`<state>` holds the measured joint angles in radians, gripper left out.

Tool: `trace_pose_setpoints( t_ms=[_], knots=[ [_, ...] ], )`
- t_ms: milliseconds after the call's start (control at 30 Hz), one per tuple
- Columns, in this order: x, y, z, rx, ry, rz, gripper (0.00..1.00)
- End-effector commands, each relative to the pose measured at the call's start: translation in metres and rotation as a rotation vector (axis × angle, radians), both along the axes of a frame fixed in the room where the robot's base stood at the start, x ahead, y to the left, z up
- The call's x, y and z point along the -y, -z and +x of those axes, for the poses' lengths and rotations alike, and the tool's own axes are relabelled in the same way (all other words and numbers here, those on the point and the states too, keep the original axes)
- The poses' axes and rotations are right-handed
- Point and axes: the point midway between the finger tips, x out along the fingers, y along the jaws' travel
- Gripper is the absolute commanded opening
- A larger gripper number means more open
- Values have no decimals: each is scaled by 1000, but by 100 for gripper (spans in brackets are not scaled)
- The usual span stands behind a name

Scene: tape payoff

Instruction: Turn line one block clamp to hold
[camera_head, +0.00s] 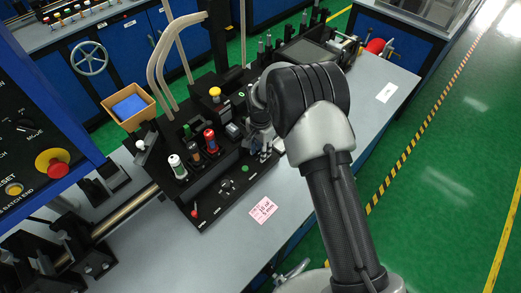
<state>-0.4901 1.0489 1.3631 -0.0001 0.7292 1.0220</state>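A black fixture (207,215) stands on the grey bench and carries several knobs and small switches. I cannot tell for sure which part is the line one block clamp. A small red-tipped part (195,212) sits at the fixture's near left corner, and small metal switches (226,184) sit right of it. My arm comes up from the bottom right and bends over the bench. My gripper (266,147) is at the fixture's right side, pointing down and partly hidden by my arm. Its fingers are too small and dark to tell whether they are open or touching anything.
White, brown and red-topped posts (210,140) stand on the fixture, with a yellow button (214,92) behind. A cardboard box (110,102) with blue contents is at left. A blue panel (40,110) rises at far left. The bench front (235,245) is clear beside a pink label (263,210).

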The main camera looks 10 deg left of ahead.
Motion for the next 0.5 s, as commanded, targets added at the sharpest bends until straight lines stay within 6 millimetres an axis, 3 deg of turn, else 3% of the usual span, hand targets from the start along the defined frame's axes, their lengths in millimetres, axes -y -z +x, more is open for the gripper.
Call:
trace_pose_setpoints(
  t_ms=[167,500],
  knots=[
    [0,0,0,0,0,0,30],
    [0,0,0,0,0,0,7]
  ],
)
